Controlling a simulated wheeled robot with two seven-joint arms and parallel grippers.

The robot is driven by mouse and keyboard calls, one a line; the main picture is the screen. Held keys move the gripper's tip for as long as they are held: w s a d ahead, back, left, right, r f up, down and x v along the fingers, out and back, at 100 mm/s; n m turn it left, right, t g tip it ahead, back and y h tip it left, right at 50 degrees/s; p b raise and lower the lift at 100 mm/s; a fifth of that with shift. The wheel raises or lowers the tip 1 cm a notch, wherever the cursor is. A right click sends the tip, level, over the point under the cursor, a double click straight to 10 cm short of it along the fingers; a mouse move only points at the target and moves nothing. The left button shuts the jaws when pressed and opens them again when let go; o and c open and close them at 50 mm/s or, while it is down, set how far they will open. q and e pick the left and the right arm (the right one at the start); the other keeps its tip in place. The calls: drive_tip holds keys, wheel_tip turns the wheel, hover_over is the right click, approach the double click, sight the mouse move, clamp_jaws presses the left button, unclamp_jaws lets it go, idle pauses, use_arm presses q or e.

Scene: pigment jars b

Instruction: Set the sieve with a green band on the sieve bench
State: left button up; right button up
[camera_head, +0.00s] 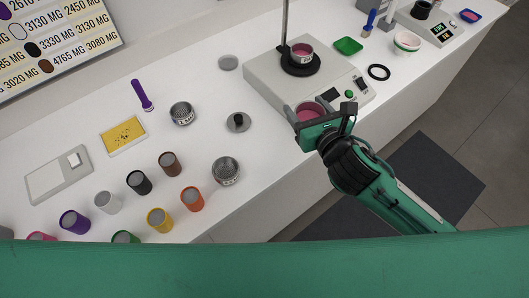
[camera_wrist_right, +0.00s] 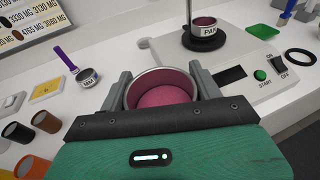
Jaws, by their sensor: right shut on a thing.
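My right gripper (camera_head: 330,122) is shut on a round metal sieve or pan (camera_head: 307,110) with pink contents; in the right wrist view the held vessel (camera_wrist_right: 162,92) sits between both fingers. I cannot see a green band on it. It is in front of a pale bench unit (camera_head: 265,75) with a post, a black round seat and start/off buttons; I cannot tell whether they touch. A vessel marked PAN (camera_head: 302,52), with pink contents, stands on the seat. Two other metal sieves with labels, one farther back (camera_head: 181,114) and one nearer (camera_head: 226,172), stand left. My left gripper is not in view.
A round lid with a black knob (camera_head: 238,122) and a grey disc (camera_head: 228,62) lie left of the unit. Several coloured jars (camera_head: 192,198) stand front left. A green dish (camera_head: 348,45) and a black ring (camera_head: 379,72) lie right of the unit.

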drive_tip(key=w+a+r+n+y, duration=0.1)
drive_tip(key=a+r+n+y, duration=0.1)
drive_tip(key=a, duration=0.1)
wheel_tip(320, 180, up, 2)
drive_tip(key=r+n+g+y+b, duration=0.1)
drive_tip(key=n+g+y+b, duration=0.2)
drive_tip(key=n+g+y, duration=0.1)
hover_over(260, 149)
wheel_tip(260, 149, down, 20)
drive_tip(key=shift+w+a+f+p, duration=0.1)
drive_tip(key=shift+a+f+p, duration=0.1)
drive_tip(key=shift+p, duration=0.35)
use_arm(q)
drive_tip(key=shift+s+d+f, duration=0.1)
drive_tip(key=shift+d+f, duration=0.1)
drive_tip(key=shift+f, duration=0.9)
use_arm(e)
drive_tip(key=shift+f, duration=0.2)
drive_tip(key=o, duration=1)
drive_tip(key=shift+d+r, duration=0.15)
drive_tip(key=shift+r, duration=0.05)
